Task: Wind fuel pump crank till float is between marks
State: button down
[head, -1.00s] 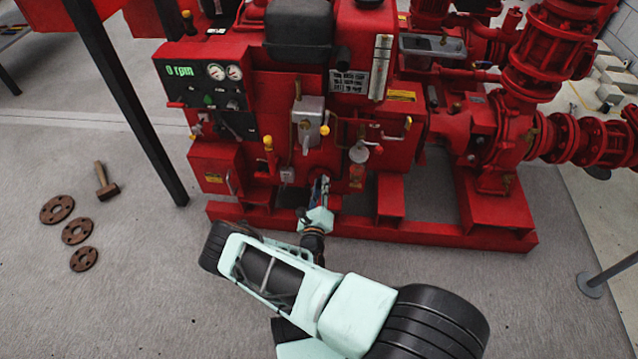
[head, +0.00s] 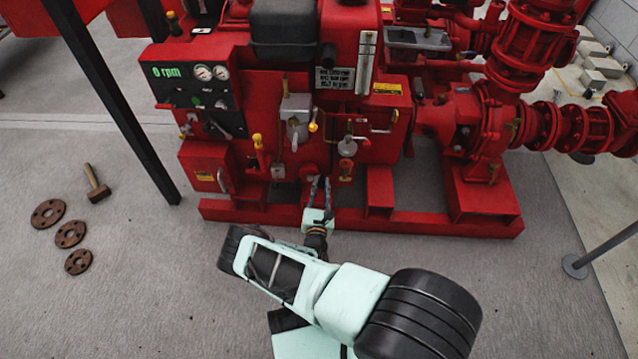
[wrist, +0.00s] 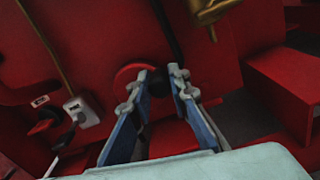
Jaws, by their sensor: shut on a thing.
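My gripper (head: 320,181) is low at the front of the red pumpset (head: 290,75). In the wrist view, its two fingers (wrist: 161,74) stand apart with a dark knob (wrist: 158,87) between them, partly hidden. A round red disc (wrist: 134,74) is just behind the left fingertip; it appears to be the crank wheel. The disc also shows in the head view (head: 308,171), left of the fingers. A tall pale sight gauge (head: 366,62) stands on the upper right of the set. Its float and marks are too small to read.
The panel (head: 190,88) reads 0 rpm. A brass part (wrist: 212,10) hangs above my fingers, and a red bracket (wrist: 285,85) stands at right. A black post (head: 110,95) is at left. A mallet (head: 95,183) and rusty flanges (head: 70,234) lie on the floor.

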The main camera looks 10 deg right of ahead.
jog(key=f+m, duration=0.1)
jog(key=m, duration=0.1)
jog(key=f+m+b, duration=0.1)
jog(key=m, duration=0.1)
jog(key=shift+d+m, duration=0.2)
jog(key=shift+m, duration=0.1)
jog(key=shift+w+a+f+m+b, duration=0.1)
jog(key=shift+a+f+m+b, duration=0.4)
jog(key=shift+m, duration=1.45)
jog(key=shift+w+a+f+m+b, duration=0.25)
jog(key=shift+f+m, duration=0.5)
jog(key=shift+m, duration=1.25)
jog(key=shift+a+f+m+b, duration=0.4)
jog(key=shift+f+m, duration=0.2)
jog(key=shift+m, duration=1.35)
jog(key=c, duration=1.8)
grip_release()
jog(key=shift+r, duration=0.1)
